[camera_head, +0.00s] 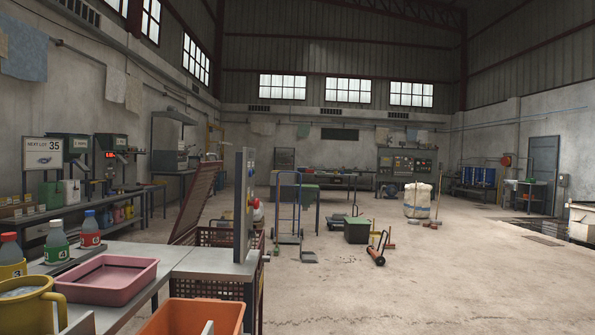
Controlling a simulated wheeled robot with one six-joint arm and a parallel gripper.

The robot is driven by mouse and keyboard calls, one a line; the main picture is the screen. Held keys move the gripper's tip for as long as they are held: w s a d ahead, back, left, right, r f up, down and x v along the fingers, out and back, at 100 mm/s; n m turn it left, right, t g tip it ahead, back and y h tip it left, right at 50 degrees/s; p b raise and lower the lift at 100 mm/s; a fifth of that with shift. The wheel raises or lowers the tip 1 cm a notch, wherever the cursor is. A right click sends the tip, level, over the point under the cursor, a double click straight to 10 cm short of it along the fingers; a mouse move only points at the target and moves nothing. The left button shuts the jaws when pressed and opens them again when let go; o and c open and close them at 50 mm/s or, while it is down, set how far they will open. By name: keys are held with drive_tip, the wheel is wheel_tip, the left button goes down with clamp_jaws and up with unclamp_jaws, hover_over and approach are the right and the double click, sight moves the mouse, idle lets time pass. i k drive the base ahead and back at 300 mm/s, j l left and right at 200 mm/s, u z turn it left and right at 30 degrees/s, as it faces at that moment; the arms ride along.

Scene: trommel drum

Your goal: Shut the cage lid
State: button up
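The cage lid (197,200) is a reddish-brown mesh panel left of centre. It stands raised, tilted up and leaning to the right at its top. Below it is the mesh cage (222,237), in the same reddish brown, partly hidden behind a grey upright panel and a worktop. The lid is open, clear of the cage top. The drum cannot be made out.
A worktop at near left holds a pink tray (108,280), a yellow jug (28,308) and bottles. An orange bin (190,318) is nearest.

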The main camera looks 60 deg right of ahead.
sight(202, 165)
drive_tip(key=i+l+z, duration=0.45)
drive_tip(key=l, duration=0.2)
drive_tip(key=i+l+z, duration=0.4)
drive_tip(key=l, duration=0.2)
drive_tip(key=i+l, duration=0.85)
